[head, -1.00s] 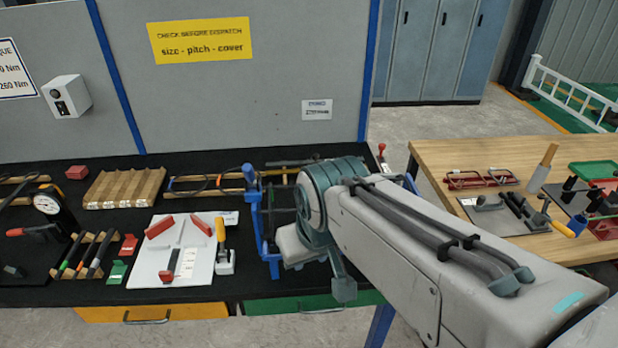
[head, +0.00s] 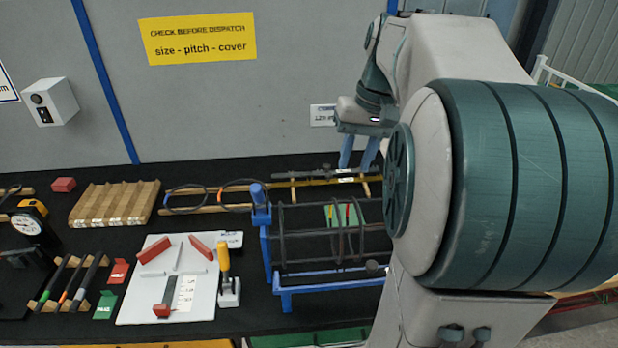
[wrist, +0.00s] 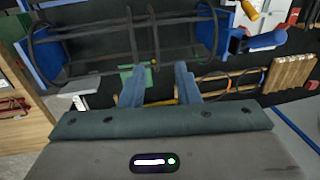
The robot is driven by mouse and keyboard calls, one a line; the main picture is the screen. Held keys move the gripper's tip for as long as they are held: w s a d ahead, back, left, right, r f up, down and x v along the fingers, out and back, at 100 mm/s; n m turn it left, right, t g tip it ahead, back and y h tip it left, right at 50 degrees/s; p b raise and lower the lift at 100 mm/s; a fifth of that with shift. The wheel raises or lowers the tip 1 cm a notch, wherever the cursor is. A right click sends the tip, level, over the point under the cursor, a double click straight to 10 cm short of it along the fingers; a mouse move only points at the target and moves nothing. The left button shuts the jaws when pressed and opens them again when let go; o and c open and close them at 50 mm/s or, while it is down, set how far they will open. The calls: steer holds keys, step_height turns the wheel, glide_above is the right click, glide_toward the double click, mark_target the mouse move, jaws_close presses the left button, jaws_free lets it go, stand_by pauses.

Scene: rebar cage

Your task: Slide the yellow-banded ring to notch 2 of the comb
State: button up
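A rebar cage (head: 312,232) of dark bars lies across a blue stand (head: 268,250). Dark rings hang near its middle, one with a small yellow band (head: 333,216) and one with a red mark (head: 347,212). In the wrist view a small yellow spot (wrist: 154,62) shows on the cage. My gripper (head: 357,158) points down beyond the cage, above the back rail. Its two blue fingers are apart and nothing shows between them in the wrist view (wrist: 160,85). The comb and its notch numbers cannot be told clearly. My arm hides the cage's right end.
A green piece (head: 342,214) shows behind the rings. Loose rings (head: 186,200) lie on a wooden rack at the back. A ridged wooden block (head: 115,204), a white board (head: 170,280) and a yellow-handled tool (head: 224,262) are at left. The grey wall panel stands close behind.

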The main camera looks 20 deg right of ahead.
steer(key=d, duration=0.1)
glide_toward(339, 215)
step_height(339, 215, down, 7)
steer(key=shift+w+a+f+p, duration=0.15)
steer(key=shift+a+f+p, duration=0.1)
steer(key=shift+a+p, duration=0.2)
steer(key=shift+a, duration=0.1)
jaws_close()
